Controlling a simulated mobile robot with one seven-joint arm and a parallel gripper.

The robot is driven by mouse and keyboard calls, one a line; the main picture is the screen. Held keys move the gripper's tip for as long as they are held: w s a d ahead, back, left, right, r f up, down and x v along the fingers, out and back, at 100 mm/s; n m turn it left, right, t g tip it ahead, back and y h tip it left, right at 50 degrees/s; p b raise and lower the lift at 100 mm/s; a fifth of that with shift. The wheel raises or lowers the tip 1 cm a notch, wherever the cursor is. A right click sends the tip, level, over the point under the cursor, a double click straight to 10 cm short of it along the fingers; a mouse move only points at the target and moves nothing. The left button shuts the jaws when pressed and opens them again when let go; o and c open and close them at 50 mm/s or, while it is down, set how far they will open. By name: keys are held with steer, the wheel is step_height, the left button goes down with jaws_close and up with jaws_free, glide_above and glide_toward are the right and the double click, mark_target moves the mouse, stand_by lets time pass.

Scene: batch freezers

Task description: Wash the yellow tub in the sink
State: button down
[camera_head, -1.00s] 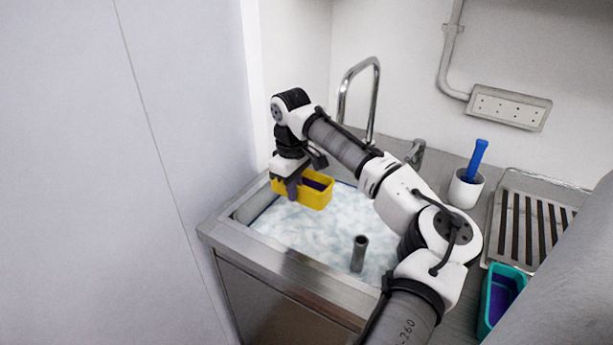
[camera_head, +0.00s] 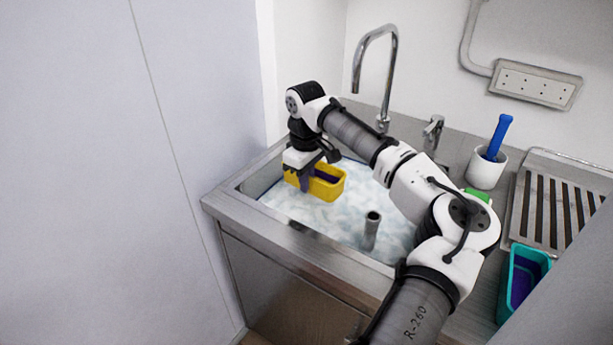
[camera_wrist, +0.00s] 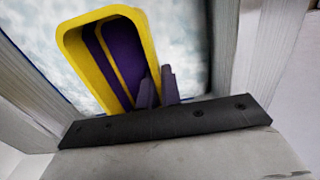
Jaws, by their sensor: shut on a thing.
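The yellow tub (camera_head: 327,190) has dark purple contents or residue inside. It is upright in the head view, at or just above the foamy water (camera_head: 285,200) in the sink. My gripper (camera_head: 304,182) is shut on the tub's wall at its left end. In the wrist view, the tub (camera_wrist: 75,60) shows its open top with purple inside, and my gripper fingers (camera_wrist: 157,88) pinch its near edge. The steel sink (camera_head: 232,206) holds the water. Whether the tub's base touches the water I cannot tell.
A curved faucet (camera_head: 393,75) stands behind the sink, and a grey upright pipe (camera_head: 371,232) rises from the water. At right are a white cup (camera_head: 485,170) with a blue-handled tool (camera_head: 500,135), a slatted drainer (camera_head: 550,212) and a teal tub (camera_head: 517,275). A tall pale panel (camera_head: 90,150) borders the left.

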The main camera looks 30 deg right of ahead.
steer(key=shift+f+b, duration=2.1)
steer(key=shift+f, duration=4.5)
steer(key=shift+a, duration=0.1)
